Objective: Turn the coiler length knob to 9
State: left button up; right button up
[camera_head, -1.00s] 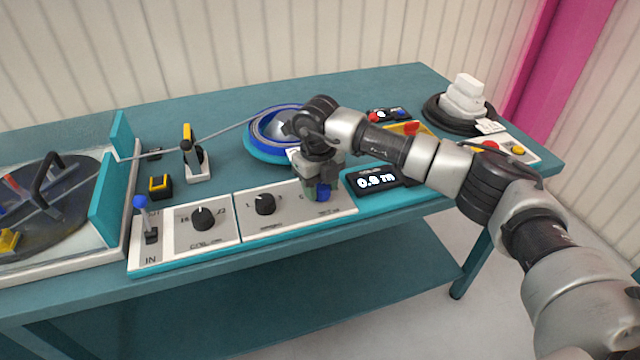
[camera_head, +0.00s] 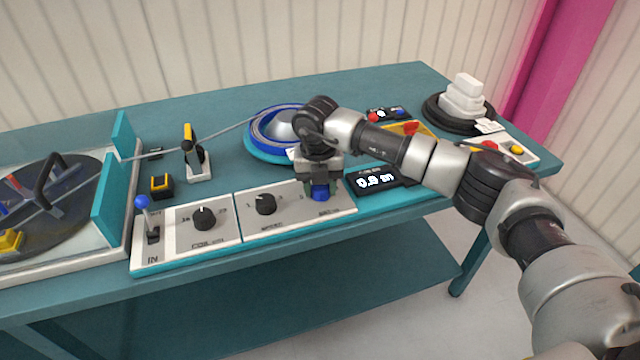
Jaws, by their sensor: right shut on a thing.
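The control panel (camera_head: 285,222) lies along the front edge of the teal table and carries two black knobs. The left knob (camera_head: 204,218) and the middle knob (camera_head: 264,204) are free. My right gripper (camera_head: 321,192) points down at the panel's right end and is shut on a blue knob (camera_head: 320,192); the fingers hide part of it and the scale around it. The display (camera_head: 374,180) beside it seems to read 0.0 m. My left gripper is not in view.
A blue-handled lever (camera_head: 147,220) stands at the panel's left end. A cable reel (camera_head: 60,200) sits far left; a blue cable coil (camera_head: 262,150) lies behind my gripper. White blocks on a black coil (camera_head: 462,103) stand at the back right.

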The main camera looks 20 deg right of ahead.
jog(key=shift+r, duration=0.1)
jog(key=o, duration=0.9)
notch_tip(320, 180, up, 11)
jog(key=shift+w+a+f, duration=0.1)
jog(key=shift+a+f, duration=0.05)
